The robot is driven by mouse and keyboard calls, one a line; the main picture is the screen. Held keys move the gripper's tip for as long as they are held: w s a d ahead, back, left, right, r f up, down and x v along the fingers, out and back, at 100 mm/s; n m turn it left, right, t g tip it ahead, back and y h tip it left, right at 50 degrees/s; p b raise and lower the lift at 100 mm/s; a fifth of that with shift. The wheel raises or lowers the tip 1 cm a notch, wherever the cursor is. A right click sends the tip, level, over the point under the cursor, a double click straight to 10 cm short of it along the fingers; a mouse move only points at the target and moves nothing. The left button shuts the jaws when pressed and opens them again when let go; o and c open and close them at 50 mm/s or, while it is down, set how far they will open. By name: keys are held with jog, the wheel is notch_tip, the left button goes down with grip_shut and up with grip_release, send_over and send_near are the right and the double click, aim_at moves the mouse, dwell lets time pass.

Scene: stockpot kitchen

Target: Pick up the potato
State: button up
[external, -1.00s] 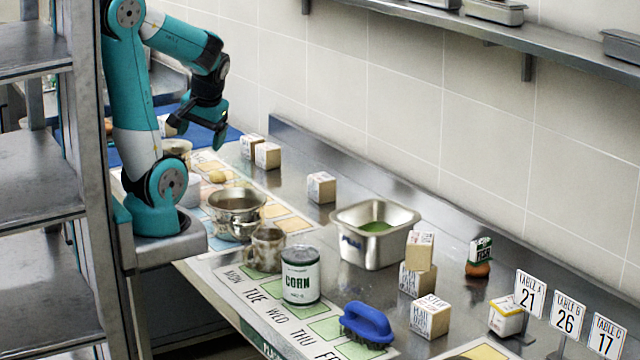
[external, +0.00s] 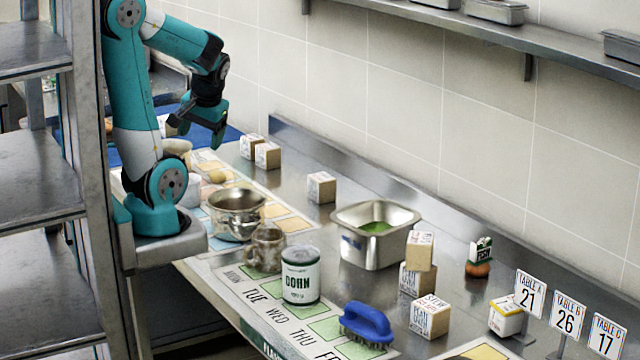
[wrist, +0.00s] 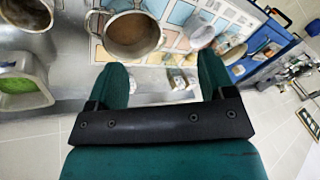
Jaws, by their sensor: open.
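The potato (external: 217,176) is a small tan lump on the printed mat behind the steel pot, in the external view. My gripper (external: 218,140) hangs above the far part of the counter, higher than the potato. In the wrist view its two green fingers (wrist: 160,72) are spread apart with nothing held between them.
The steel pot (external: 236,213) stands close in front of the potato. A metal mug (external: 265,249), corn can (external: 301,275), blue brush (external: 366,325) and steel pan (external: 372,248) stand nearer. Small boxes (external: 267,155) stand along the back.

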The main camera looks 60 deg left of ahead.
jog(key=w+a+r+n+h+b, duration=0.1)
jog(key=w+a+r+n, duration=0.1)
jog(key=w+a, duration=0.45)
jog(key=w+a+r+n+h, duration=0.1)
jog(key=w+a+n, duration=0.15)
jog(key=w, duration=0.75)
jog(key=n+h+b, duration=0.2)
jog(key=n+b, duration=0.2)
jog(key=n, duration=0.1)
send_over(217, 171)
jog(key=f, duration=2.3)
jog(key=shift+w+a, duration=0.25)
jog(key=shift+s+d+f+p, duration=0.1)
jog(key=shift+f+p, duration=0.3)
jog(key=shift+f, duration=1.1)
jog(key=shift+s+d+f+p, duration=0.1)
jog(key=shift+f+p, duration=0.3)
jog(key=shift+f, duration=1.1)
jog(key=c, duration=1)
